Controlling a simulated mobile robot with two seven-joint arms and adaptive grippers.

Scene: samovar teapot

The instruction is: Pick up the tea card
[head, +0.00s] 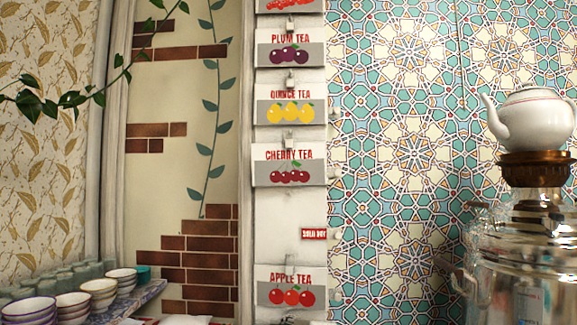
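Several tea cards hang in a column on a pale panel in the head view. From top to bottom they are a cut-off card with red fruit (290,5), the plum tea card (267,52), the quince tea card (264,112), the cherry tea card (262,168) and the apple tea card (263,295). Small clips show at the tops of several cards. A small red sign (314,234), apparently reading "sold out", sits at the panel's right edge, in the bare gap between cherry and apple. Neither of my grippers is in view.
A metal samovar (520,285) stands at the right with a white teapot (530,122) on top. Stacked bowls (72,303) and several glasses stand on a shelf (140,298) at lower left. A leafy vine (70,99) hangs at upper left.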

